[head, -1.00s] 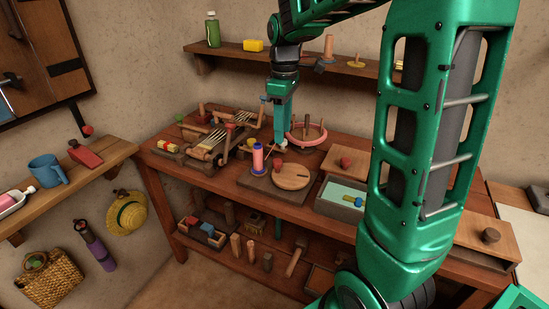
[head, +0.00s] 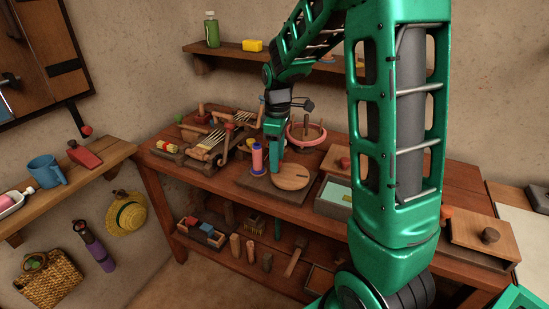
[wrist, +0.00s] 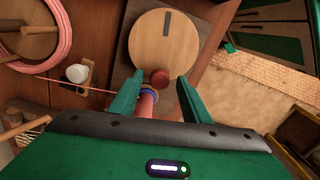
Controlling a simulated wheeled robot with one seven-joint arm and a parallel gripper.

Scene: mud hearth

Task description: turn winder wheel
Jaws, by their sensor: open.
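The winder wheel (head: 292,177) is a flat round wooden disc on a dark board, and it also shows in the wrist view (wrist: 165,38). Its red knob (wrist: 160,78) stands near the rim beside a pink and blue spool (head: 257,158); the spool shows in the wrist view too (wrist: 147,104). My gripper (head: 276,173) is over the near-left part of the wheel and hides the knob in the head view. In the wrist view my gripper (wrist: 160,80) is open, with the knob between its two fingertips. Whether a finger touches it, I cannot tell.
A pink ring (head: 290,138) with wooden pegs stands behind the wheel. A wooden loom-like frame (head: 215,142) is to the left. A white round object (wrist: 77,74) lies left of the spool in the wrist view.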

